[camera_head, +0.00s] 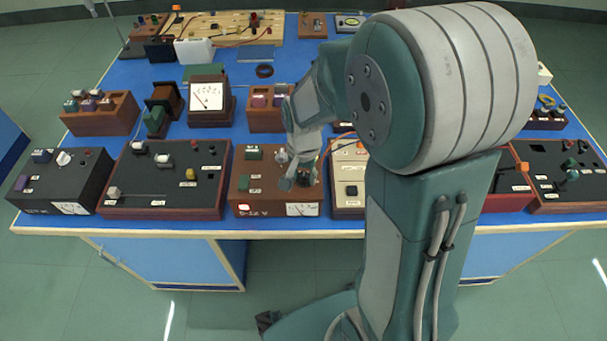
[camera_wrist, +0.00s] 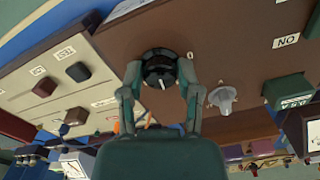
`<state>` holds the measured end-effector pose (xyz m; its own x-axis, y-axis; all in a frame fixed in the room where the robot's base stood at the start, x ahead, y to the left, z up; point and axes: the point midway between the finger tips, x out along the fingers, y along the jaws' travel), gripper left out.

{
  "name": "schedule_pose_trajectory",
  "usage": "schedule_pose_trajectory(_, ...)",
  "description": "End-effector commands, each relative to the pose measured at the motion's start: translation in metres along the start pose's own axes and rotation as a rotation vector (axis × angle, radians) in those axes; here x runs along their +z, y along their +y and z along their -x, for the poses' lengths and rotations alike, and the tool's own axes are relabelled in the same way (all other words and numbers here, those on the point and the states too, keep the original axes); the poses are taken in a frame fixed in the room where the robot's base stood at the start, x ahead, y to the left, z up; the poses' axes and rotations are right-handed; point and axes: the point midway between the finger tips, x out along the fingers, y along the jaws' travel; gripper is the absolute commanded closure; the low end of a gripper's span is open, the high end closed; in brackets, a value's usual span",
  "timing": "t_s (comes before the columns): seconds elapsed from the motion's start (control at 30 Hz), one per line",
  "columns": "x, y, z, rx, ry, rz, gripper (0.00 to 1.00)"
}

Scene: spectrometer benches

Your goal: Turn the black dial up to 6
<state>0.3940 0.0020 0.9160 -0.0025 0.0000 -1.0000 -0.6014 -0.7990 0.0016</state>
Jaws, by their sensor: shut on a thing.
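The black dial (camera_wrist: 160,67) sits on a brown panel (camera_wrist: 225,40), with a small white mark on its lower edge in the wrist view. My gripper (camera_wrist: 159,78) has one finger on each side of the dial and is shut on it. The scale numbers are mostly hidden; a "0" label shows beside the right finger. In the head view my gripper (camera_head: 292,180) reaches down onto the brown instrument (camera_head: 240,192) at the bench's front edge, and it hides the dial there.
A pale grey knob (camera_wrist: 222,98) and a dark green block (camera_wrist: 288,90) stand on the same panel, close to my right finger. A white meter (camera_head: 303,209) is on the instrument's front. A dark red-framed box (camera_head: 165,182) and a cream box (camera_head: 348,202) flank it.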

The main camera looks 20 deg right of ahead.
Motion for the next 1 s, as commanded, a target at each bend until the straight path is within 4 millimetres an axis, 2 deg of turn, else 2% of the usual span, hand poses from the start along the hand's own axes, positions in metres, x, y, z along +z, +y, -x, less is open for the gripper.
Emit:
schedule_pose_trajectory(0.4, -0.0035, -0.0031, 0.0022, -0.010, 0.011, -0.183, 1.00)
schedule_pose_trajectory(0.93, -0.0037, -0.0030, 0.0023, -0.010, 0.011, -0.207, 1.00)
schedule_pose_trajectory(0.97, -0.0037, -0.0030, 0.0023, -0.010, 0.012, -0.207, 0.51)
schedule_pose_trajectory(1.0, -0.0036, -0.0029, 0.0023, -0.010, 0.011, -0.207, 0.33)
